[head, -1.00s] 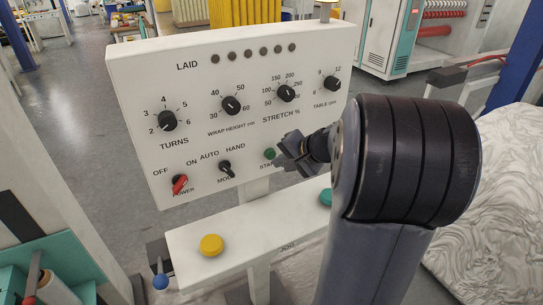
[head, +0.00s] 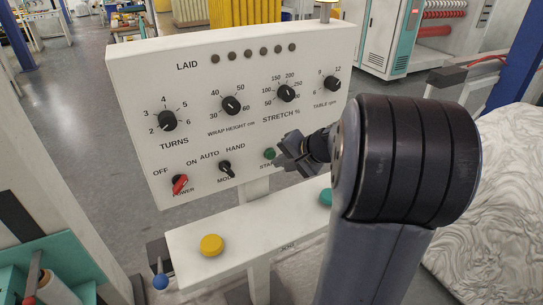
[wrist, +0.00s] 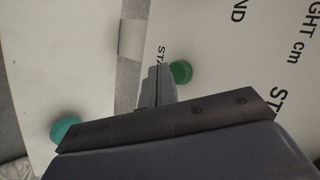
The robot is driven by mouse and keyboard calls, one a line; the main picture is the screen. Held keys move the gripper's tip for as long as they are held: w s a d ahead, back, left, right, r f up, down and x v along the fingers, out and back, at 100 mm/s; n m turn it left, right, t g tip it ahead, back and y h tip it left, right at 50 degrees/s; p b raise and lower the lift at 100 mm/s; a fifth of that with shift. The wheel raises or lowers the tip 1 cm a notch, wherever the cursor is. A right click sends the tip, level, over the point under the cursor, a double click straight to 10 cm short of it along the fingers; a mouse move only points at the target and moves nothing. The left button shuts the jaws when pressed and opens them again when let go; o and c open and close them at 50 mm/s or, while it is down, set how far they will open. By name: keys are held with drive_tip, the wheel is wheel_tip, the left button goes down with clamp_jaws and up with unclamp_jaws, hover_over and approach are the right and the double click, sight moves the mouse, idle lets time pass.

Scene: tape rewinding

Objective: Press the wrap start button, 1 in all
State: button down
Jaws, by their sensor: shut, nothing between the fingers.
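The green start button (head: 270,154) is on the lower right of the white upright control panel (head: 130,75), above a partly hidden label. It also shows in the wrist view (wrist: 180,72), just right of the fingertips. My gripper (head: 280,153) is shut and empty, its tips close beside the button in the head view. In the wrist view the closed fingers (wrist: 158,75) point at the panel by the "STA" lettering. I cannot tell whether they touch the button.
The panel carries several black knobs, a red power switch (head: 180,183) and a black mode switch (head: 226,168). Below it a white shelf (head: 225,262) bears a yellow button (head: 211,245) and a teal button (head: 326,196). A wrapped load (head: 505,190) stands at the right.

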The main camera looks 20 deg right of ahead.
drive_tip(key=shift+w, duration=0.1)
drive_tip(key=shift+w, duration=0.35)
